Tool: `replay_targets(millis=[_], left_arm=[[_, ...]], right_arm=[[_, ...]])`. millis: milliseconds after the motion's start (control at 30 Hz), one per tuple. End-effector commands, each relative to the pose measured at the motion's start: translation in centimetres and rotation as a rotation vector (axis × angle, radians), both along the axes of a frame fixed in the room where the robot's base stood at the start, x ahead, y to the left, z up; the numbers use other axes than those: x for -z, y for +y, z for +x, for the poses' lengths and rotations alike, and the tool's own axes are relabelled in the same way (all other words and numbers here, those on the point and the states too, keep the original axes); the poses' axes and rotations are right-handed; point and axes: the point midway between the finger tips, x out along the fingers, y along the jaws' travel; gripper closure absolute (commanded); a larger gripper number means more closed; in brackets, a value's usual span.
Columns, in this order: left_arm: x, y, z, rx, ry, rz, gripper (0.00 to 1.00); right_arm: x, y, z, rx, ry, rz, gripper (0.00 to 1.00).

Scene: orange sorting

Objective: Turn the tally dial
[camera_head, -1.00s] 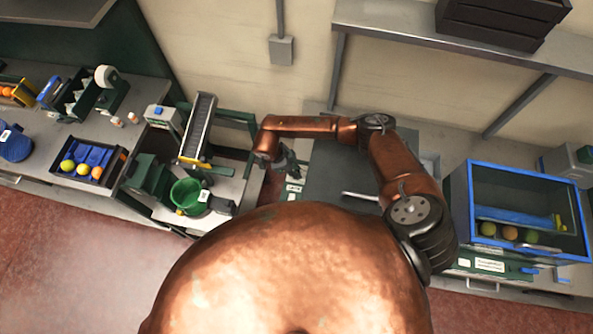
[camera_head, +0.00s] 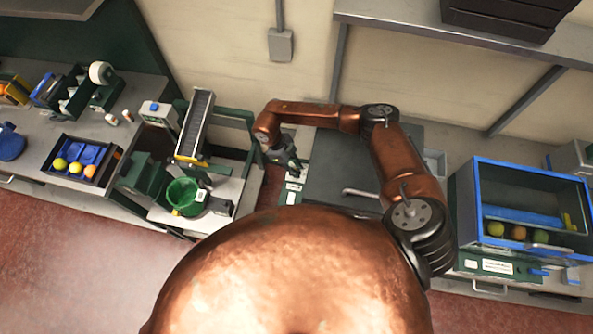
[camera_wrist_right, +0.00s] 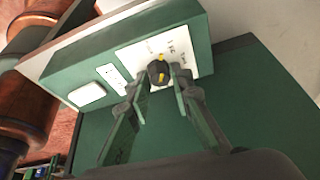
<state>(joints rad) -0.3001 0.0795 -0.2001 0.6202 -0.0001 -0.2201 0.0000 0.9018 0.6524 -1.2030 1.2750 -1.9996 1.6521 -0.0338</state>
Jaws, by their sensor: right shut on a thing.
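The tally dial (camera_wrist_right: 158,72) is a small black knob with a yellow mark, on a white plate on the face of a green box (camera_wrist_right: 75,71) in the right wrist view. My right gripper (camera_wrist_right: 159,82) has its two fingers on either side of the knob and is shut on it. In the head view my right gripper (camera_head: 290,162) is at the left end of the dark work surface, over the small panel; the dial itself is hidden there. My left gripper is not in view.
A green bin (camera_head: 184,196) and a conveyor (camera_head: 194,127) stand left of my right gripper. A tray with oranges (camera_head: 58,172) lies further left. A blue-framed case (camera_head: 476,205) is at the right. A grey handle-like tool (camera_head: 360,193) lies on the dark surface.

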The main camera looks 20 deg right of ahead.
Motion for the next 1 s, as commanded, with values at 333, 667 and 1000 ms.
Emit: replay_targets(millis=[333,667,1000], left_arm=[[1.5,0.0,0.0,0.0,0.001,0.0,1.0],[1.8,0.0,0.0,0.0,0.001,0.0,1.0],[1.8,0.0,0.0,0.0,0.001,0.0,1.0]], right_arm=[[0.3,-0.1,-0.1,0.215,0.005,0.0,1.0],[0.2,-0.1,-0.1,0.292,0.005,0.001,1.0],[0.2,-0.1,-0.2,0.295,0.005,0.001,1.0]])
